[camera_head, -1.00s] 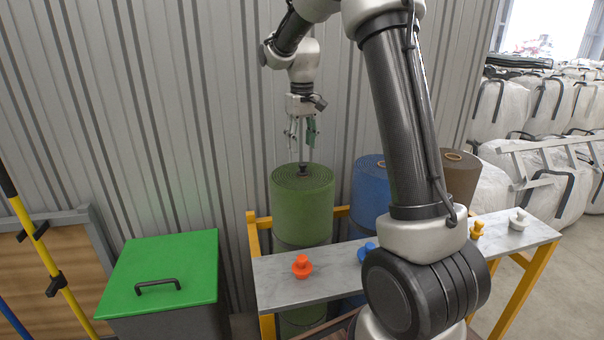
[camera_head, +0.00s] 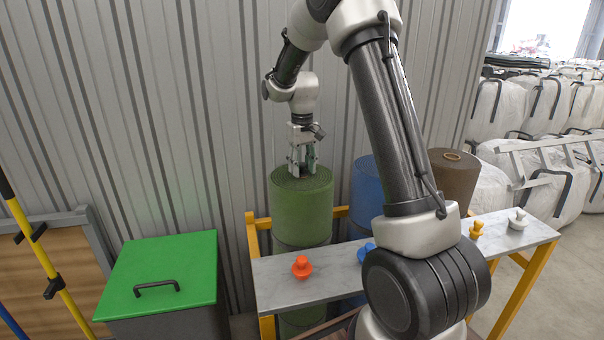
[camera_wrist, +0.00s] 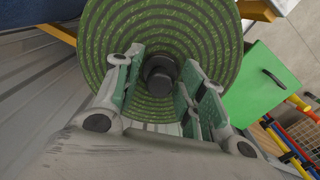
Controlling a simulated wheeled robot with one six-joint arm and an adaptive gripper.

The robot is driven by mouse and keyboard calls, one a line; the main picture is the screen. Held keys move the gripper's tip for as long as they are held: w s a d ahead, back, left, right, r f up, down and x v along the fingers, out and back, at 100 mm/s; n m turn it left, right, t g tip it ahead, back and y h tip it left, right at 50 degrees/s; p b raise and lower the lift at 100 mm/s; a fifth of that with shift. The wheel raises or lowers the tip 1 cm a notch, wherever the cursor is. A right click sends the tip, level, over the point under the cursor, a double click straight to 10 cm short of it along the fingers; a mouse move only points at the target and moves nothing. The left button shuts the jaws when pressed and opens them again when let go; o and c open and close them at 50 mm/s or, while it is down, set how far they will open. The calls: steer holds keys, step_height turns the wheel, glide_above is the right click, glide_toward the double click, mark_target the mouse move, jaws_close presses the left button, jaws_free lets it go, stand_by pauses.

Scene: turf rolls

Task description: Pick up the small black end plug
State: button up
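The small black end plug (camera_wrist: 160,75) sits in the centre of the top of the green turf roll (camera_wrist: 105,35) in the wrist view. My gripper (camera_wrist: 157,88) is open, with one finger on each side of the plug and a gap visible on both sides. In the head view, my gripper (camera_head: 302,172) points down at the top of the green roll (camera_head: 301,212), with its fingertips at about the height of the roll's top. The fingers hide the plug in the head view.
A grey shelf (camera_head: 335,268) in front of the rolls holds an orange plug (camera_head: 301,267), a blue plug (camera_head: 366,252), a yellow plug (camera_head: 476,228) and a white plug (camera_head: 518,219). A blue roll (camera_head: 366,185) and a brown roll (camera_head: 452,180) stand to the right. A green-lidded bin (camera_head: 165,262) stands left.

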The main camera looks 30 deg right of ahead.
jaws_close()
